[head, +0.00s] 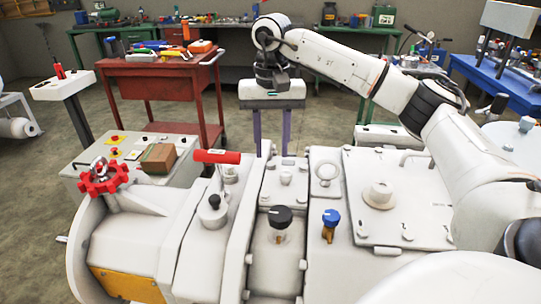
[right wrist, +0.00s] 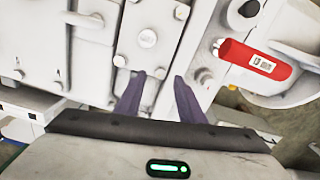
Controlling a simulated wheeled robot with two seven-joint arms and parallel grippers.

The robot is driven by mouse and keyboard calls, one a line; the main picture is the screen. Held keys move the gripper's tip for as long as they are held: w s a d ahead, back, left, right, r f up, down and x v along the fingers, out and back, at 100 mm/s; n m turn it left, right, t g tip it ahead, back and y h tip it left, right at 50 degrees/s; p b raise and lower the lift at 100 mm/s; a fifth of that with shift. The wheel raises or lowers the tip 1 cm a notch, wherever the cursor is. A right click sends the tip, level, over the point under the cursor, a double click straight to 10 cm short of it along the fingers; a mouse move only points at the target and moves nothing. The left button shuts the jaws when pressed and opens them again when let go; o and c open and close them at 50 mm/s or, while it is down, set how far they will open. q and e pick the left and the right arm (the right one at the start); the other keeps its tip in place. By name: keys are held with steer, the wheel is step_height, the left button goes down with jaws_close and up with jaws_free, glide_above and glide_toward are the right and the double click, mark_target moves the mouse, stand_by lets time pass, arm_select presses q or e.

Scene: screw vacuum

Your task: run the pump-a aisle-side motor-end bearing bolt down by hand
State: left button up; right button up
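The white pump (head: 340,190) fills the lower part of the head view. My right gripper (head: 272,150) hangs fingers-down just beyond its far edge, with two purple fingers apart. In the right wrist view the fingertips (right wrist: 160,76) are open with nothing between them, facing the pump's pale casing (right wrist: 95,45). A round bolt head (right wrist: 147,38) lies ahead of the gap, and another (right wrist: 181,12) sits farther up and right. Several more bolt heads show on the casing. I cannot tell which is the named bearing bolt. My left gripper is not in view.
A red-handled lever (head: 217,157), a black knob (head: 280,216), a blue knob (head: 330,218) and a red handwheel (head: 103,178) stand up from the pump. A brown box (head: 158,158) sits on a control panel at left. A red tool cart (head: 160,82) stands behind.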

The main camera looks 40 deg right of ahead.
mark_target(271, 165)
step_height(271, 165, down, 3)
steer(key=shift+r, duration=0.2)
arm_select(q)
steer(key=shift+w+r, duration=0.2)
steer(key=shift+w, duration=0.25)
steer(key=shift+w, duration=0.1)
arm_select(e)
jaws_close()
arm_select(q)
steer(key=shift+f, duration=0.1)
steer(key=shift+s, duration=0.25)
